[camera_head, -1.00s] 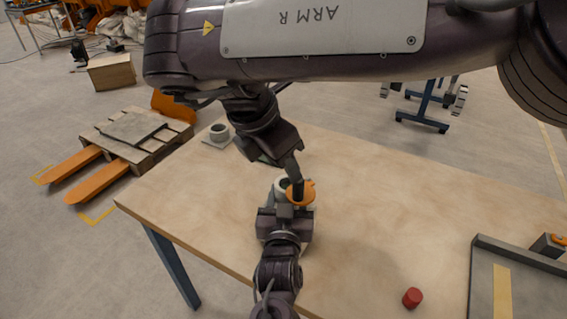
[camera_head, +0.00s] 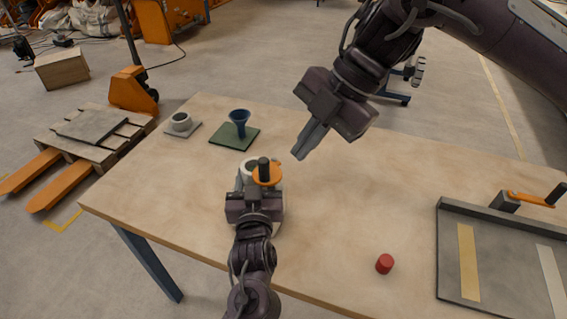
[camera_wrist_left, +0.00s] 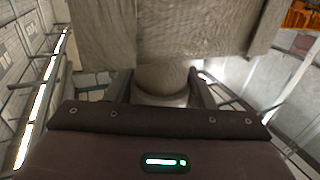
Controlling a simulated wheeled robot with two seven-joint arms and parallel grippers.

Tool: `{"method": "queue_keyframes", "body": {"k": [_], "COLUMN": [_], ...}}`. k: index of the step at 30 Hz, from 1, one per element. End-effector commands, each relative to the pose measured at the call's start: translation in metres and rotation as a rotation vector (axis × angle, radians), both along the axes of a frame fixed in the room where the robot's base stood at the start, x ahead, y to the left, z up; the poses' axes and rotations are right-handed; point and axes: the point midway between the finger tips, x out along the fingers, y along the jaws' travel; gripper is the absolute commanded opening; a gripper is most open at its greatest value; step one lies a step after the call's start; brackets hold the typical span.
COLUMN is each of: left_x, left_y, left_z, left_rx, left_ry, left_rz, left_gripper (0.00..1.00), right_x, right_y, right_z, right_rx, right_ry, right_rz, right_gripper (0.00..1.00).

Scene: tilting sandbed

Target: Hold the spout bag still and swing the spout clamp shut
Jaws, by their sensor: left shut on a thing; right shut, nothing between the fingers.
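The spout bag is a pale grey body (camera_head: 246,168) near the table's middle, largely hidden behind my left gripper (camera_head: 253,190) in the head view. The left wrist view shows its wide grey mass (camera_wrist_left: 170,28) and a round neck (camera_wrist_left: 162,82) between the fingers of my left gripper (camera_wrist_left: 164,92), which is shut on it. The spout clamp (camera_head: 267,176), orange with an upright black knob, sits at the bag's top, just above the left gripper. I cannot tell whether it is fully shut. My right gripper (camera_head: 299,154) is shut and empty, up and right of the clamp, apart from it.
A blue funnel (camera_head: 239,121) stands on a green mat (camera_head: 226,139), and a grey ring (camera_head: 181,122) sits on a plate at the back left. A red cylinder (camera_head: 384,263) lies front right. A grey tray (camera_head: 452,250) with an orange-levered block (camera_head: 505,201) fills the right side.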

Motion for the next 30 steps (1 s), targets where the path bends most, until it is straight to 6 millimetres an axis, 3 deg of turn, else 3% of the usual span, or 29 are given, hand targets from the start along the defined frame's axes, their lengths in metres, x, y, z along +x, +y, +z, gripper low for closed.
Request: {"method": "queue_keyframes", "body": {"k": [1, 4, 11, 17, 28, 30], "left_x": [0.0, 0.0, 0.0, 0.0, 0.0, 0.0], "left_y": [0.001, 0.001, 0.001, 0.001, 0.001, 0.001], "left_z": [-0.002, -0.002, -0.002, -0.002, -0.002, -0.001], "left_rx": [0.001, 0.001, 0.001, 0.001, 0.001, 0.001], "left_ry": [0.004, 0.004, 0.004, 0.004, 0.004, 0.004], "left_rz": [0.003, 0.003, 0.002, 0.002, 0.002, 0.002], "left_gripper": [0.0, 0.0, 0.0, 0.0, 0.0, 0.0], "right_x": [0.001, 0.002, 0.002, 0.002, 0.001, 0.01], "right_y": [-0.015, -0.035, -0.056, -0.044, 0.004, 0.014], "right_z": [0.001, 0.004, 0.005, -0.014, -0.075, -0.073], "right_rx": [0.036, 0.082, 0.122, 0.122, 0.122, 0.124], "right_ry": [-0.003, -0.016, -0.037, -0.036, -0.037, -0.041], "right_rz": [-0.02, -0.044, -0.072, -0.072, -0.071, -0.071], "right_gripper": [0.0, 0.0, 0.0, 0.0, 0.0, 0.0]}}
